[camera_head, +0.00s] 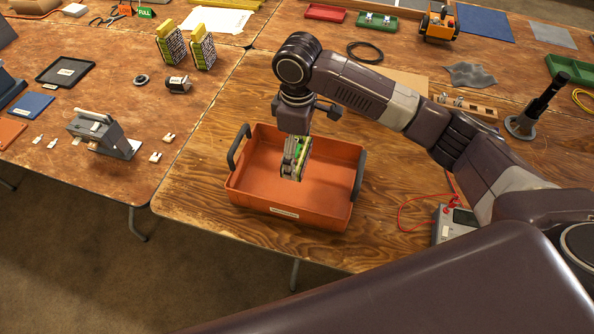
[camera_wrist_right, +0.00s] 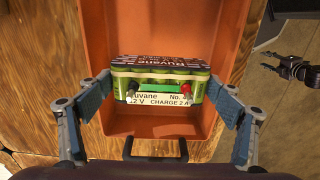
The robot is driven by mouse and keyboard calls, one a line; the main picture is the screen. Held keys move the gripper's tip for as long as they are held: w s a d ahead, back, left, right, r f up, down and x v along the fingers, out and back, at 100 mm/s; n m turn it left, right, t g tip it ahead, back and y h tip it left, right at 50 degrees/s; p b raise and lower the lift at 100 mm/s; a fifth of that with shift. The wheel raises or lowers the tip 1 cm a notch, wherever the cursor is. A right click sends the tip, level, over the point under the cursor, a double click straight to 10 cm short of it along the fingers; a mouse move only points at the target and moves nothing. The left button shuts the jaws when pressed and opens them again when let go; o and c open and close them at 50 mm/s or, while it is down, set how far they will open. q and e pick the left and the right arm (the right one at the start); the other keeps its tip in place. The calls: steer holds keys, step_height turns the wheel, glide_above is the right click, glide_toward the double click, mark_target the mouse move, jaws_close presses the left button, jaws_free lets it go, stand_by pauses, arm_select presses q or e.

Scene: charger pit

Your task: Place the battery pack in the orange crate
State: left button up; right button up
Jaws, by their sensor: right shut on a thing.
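The battery pack (camera_wrist_right: 160,88) is a block of green cells with a tan band, a white label and a red and a dark terminal. My right gripper (camera_head: 296,172) is shut on it; in the right wrist view its blue-padded fingers stand at both ends. In the head view the pack (camera_head: 303,152) shows partly behind the fingers, within the outline of the orange crate (camera_head: 290,208). Whether it touches the crate floor I cannot tell. A dark jointed part at the right of the right wrist view looks like my left gripper (camera_wrist_right: 292,70); its jaw state is unclear.
The crate has dark handles (camera_head: 238,147) at both ends and stands on the wooden table. A grey meter (camera_head: 452,224) with a red lead is to its right. Two yellow-black packs (camera_head: 173,46) stand behind left. Bare wood lies left of the crate.

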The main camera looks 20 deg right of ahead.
mark_target(297, 151)
steer(key=shift+f, duration=4.35)
steer(key=shift+f, duration=0.15)
steer(key=o, duration=1.8)
steer(key=shift+c, duration=0.2)
step_height(297, 151, up, 12)
steer(key=shift+r+b, duration=0.1)
steer(key=shift+b, duration=0.2)
